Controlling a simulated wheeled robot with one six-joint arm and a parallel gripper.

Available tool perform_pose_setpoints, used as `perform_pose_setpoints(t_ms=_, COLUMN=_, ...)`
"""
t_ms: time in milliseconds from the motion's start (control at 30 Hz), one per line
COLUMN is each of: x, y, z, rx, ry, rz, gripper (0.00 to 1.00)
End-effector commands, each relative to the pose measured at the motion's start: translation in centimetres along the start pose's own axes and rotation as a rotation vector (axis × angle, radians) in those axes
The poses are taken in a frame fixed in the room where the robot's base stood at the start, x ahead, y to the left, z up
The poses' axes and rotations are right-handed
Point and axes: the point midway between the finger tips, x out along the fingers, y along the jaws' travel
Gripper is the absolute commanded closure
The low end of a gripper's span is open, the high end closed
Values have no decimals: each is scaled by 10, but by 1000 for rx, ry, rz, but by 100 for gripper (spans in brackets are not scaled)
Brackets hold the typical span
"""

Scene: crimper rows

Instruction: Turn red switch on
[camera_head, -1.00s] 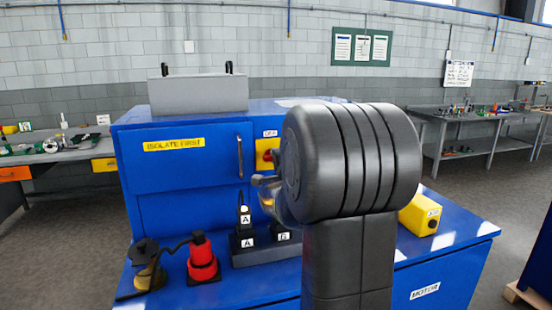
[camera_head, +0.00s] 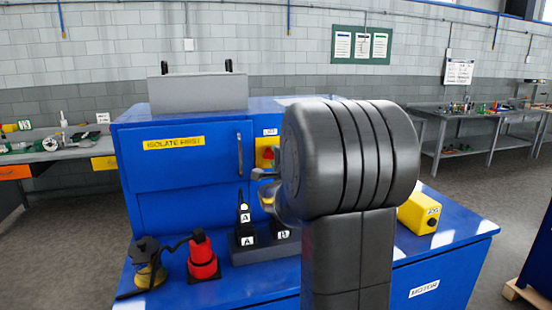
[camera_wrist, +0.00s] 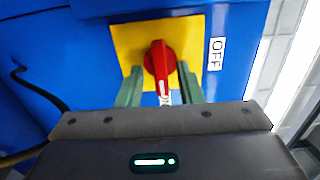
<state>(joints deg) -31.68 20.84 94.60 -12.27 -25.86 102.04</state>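The red switch (camera_wrist: 160,60) is a rotary knob on a yellow plate (camera_wrist: 124,40). In the wrist view its handle points down the picture, with a white mark near its lower end. An OFF label (camera_wrist: 216,53) is at the plate's right; another white label below the handle is partly hidden. My gripper (camera_wrist: 161,76) is open, with one green finger on each side of the handle's lower part. I cannot tell whether they touch it. In the head view the switch (camera_head: 268,152) is on the blue cabinet, and my gripper (camera_head: 267,181) is just below it, partly hidden by my arm.
The blue cabinet (camera_head: 180,185) carries a door handle (camera_head: 239,155) left of the switch. A dark cable runs at left.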

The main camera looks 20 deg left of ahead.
Motion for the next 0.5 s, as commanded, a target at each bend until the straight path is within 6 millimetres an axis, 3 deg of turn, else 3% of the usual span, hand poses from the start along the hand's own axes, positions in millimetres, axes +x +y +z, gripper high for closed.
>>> perform_pose_setpoints(t_ms=333, x=-2, y=-1, z=0, rx=-2, ry=0, rz=-2, gripper=65)
perform_pose_setpoints(t_ms=500, x=-20, y=0, z=0, rx=-2, ry=0, rz=-3, gripper=65)
